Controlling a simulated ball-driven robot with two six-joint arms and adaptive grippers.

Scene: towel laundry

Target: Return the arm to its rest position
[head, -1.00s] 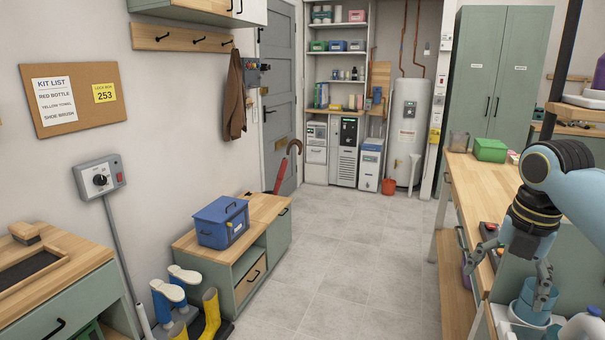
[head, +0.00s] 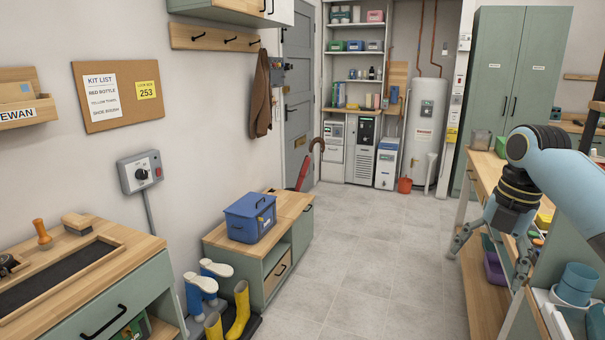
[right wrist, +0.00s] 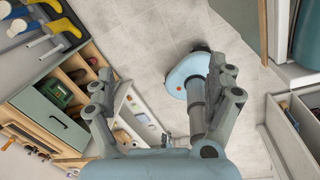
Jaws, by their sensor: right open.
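My right gripper (head: 489,263) hangs at the right side of the head view, fingers spread and pointing down. It is open and empty, beside the front edge of the wooden counter (head: 483,182). My pale blue right arm comes in from the right edge above it. In the right wrist view my right gripper (right wrist: 162,85) also shows open, its two fingers apart with nothing held between them. A blue cup (head: 576,285) stands to its right, apart from it. My left gripper is not in view.
A blue lidded box (head: 250,218) sits on a low wooden bench (head: 293,205) at the left. Yellow boots (head: 238,312) stand in front of it. The grey tiled floor (head: 365,260) between bench and counter is clear. A purple container (head: 493,268) is behind the fingers.

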